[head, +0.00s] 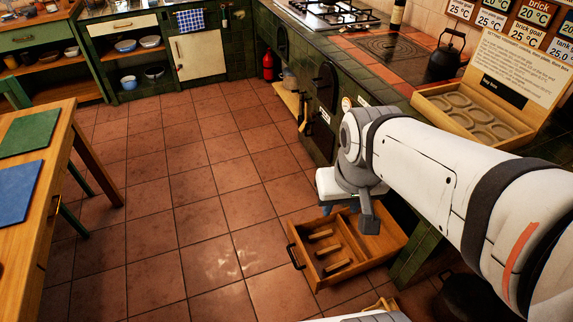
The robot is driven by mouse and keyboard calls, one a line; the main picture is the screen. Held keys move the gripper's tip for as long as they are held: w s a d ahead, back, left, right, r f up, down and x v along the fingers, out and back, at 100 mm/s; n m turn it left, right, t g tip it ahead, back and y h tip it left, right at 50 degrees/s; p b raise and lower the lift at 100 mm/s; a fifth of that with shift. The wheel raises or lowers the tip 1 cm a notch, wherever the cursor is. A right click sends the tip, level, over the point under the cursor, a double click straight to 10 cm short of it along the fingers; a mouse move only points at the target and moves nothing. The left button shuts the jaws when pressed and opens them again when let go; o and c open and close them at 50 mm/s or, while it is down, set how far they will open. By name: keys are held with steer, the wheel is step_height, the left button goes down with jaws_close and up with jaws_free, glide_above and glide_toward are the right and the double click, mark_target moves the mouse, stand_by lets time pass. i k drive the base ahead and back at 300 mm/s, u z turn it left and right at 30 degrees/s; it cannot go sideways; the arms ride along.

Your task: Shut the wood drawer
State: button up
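The wood drawer (383,248) is pulled out from under the tiled counter on the right, low above the floor. It is a brown wooden box with several short pieces of wood inside. Its dark handle (294,257) is on the front panel, facing left. My gripper (340,209) is over the drawer's back part in the picture, pointing down. My arm hides some of the drawer's far side and the opening behind it. I cannot tell if the gripper touches the drawer, and its fingers are too small and partly hidden to read as open or shut.
The tiled floor (200,215) left of the drawer is clear. A wooden table (48,200) stands at the left. The green-tiled counter (345,75) runs along the right, with a black kettle (446,58) and a box tray (468,118) on it. A red extinguisher (268,65) stands at the back.

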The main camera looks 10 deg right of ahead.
mark_target(344, 240)
steer(key=u, duration=0.95)
steer(key=i, duration=0.55)
